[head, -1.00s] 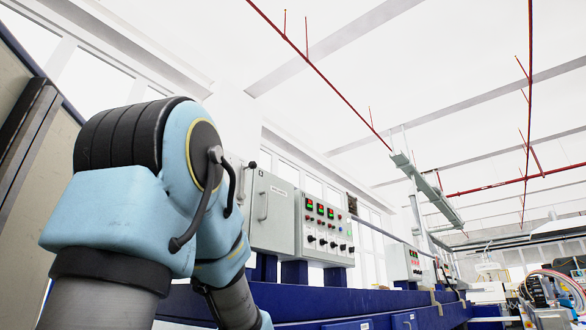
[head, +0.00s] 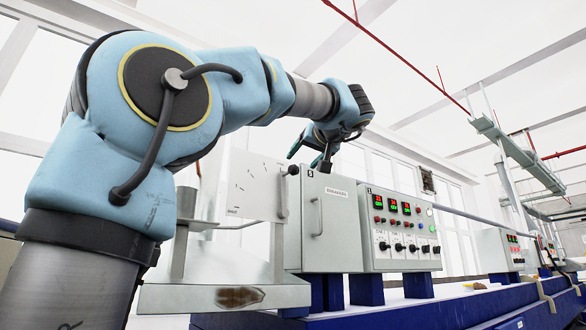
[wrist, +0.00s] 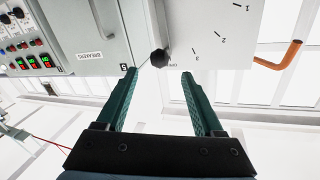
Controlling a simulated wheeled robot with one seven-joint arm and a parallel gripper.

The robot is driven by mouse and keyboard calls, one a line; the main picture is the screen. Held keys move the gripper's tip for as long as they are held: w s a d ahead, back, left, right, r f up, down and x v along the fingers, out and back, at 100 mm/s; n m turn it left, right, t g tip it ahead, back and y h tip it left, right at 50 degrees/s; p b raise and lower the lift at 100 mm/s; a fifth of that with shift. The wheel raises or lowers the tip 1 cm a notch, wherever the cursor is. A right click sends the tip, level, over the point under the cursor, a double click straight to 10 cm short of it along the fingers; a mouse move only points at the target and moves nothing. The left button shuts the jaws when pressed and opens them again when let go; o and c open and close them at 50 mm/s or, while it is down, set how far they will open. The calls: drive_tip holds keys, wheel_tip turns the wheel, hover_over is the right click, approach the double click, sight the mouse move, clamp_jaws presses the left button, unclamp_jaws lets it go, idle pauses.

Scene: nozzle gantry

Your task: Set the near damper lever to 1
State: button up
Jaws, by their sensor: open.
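The damper lever's black ball knob (head: 293,170) shows at the upper right corner of a pale scale plate (head: 248,186). In the wrist view the knob (wrist: 159,58) lies by the word at the end of the scale, apparently OPEN, beyond mark 3. Marks 3, 2 and 1 run away from it across the plate (wrist: 222,22), with 1 farthest. My gripper (wrist: 157,74) is open and empty. Its green fingertips lie either side of the knob in the picture, with the knob slightly beyond them; contact is not visible. The lever's rod is mostly hidden behind the knob.
A grey breaker box (head: 330,225) with a handle stands right beside the plate. A control panel (head: 400,230) with red displays and knobs follows. A rust-stained ledge (head: 220,298) lies below the plate. An orange bar (wrist: 280,56) sticks out past the plate in the wrist view.

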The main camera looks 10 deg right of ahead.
sight(296, 166)
drive_tip(key=w+p, duration=0.1)
drive_tip(key=w, duration=0.1)
drive_tip(key=w+p, duration=0.1)
drive_tip(key=w, duration=0.1)
drive_tip(key=w+a+p, duration=0.1)
drive_tip(key=w, duration=0.2)
drive_tip(key=shift+w+r, duration=0.1)
drive_tip(key=shift+r, duration=0.05)
drive_tip(key=shift+w+a+p, duration=0.1)
drive_tip(key=shift+w+p, duration=0.25)
drive_tip(key=shift+w, duration=0.2)
drive_tip(key=shift+f, duration=0.2)
drive_tip(key=shift+c, duration=0.3)
clamp_jaws()
